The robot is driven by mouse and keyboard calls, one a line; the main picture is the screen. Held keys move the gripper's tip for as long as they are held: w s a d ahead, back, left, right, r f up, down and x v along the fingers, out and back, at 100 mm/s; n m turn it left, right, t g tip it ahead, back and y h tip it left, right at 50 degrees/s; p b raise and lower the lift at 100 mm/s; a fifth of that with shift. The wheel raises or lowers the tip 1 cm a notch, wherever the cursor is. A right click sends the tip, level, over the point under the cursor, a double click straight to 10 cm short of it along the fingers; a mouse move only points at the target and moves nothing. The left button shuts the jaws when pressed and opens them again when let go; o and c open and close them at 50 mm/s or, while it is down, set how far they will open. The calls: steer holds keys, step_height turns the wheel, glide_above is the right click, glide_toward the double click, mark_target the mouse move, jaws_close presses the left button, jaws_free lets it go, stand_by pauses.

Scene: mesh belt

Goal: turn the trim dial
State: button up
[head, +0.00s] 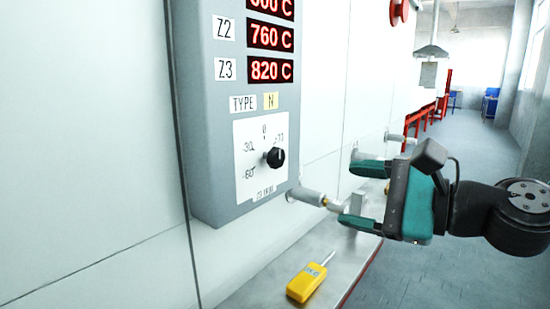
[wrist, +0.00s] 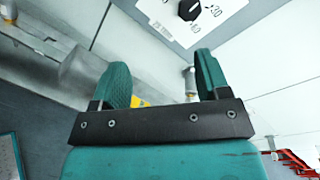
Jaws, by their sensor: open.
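The trim dial is a black knob (head: 275,158) on a white scale plate (head: 251,182) low on the grey control box. In the head view its grip points to the right side of the scale. The knob (wrist: 191,9) also shows at the top edge of the wrist view, partly cut off. My gripper (head: 356,194) is to the right of the dial and a little lower, apart from it. Its teal fingers are spread wide with nothing between them. In the wrist view the fingers (wrist: 160,80) show below the scale plate.
The grey control box (head: 205,110) carries red displays above the dial. A metal pipe fitting (head: 307,196) sticks out at the box's lower right, near my lower finger. A yellow handheld probe (head: 306,283) lies on the ledge below. The aisle to the right is open.

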mark_target(279, 159)
steer(key=w+a+m+p, duration=0.1)
steer(key=w+a+p, duration=0.2)
steer(key=w+p, duration=0.1)
steer(key=w+a+r+m+t+p, duration=0.1)
steer(key=w+a+p, duration=0.2)
steer(key=p, duration=0.3)
steer(key=w+a+m+t+p, duration=0.1)
steer(key=w+a+p, duration=0.3)
steer(key=a+p, duration=0.1)
steer(key=shift+w+a+r, duration=0.1)
steer(key=shift+w+r, duration=0.25)
steer(key=shift+w+a+f+p, duration=0.15)
steer(key=shift+w+a+p, duration=0.2)
steer(key=shift+w+a, duration=0.05)
steer(key=c, duration=0.9)
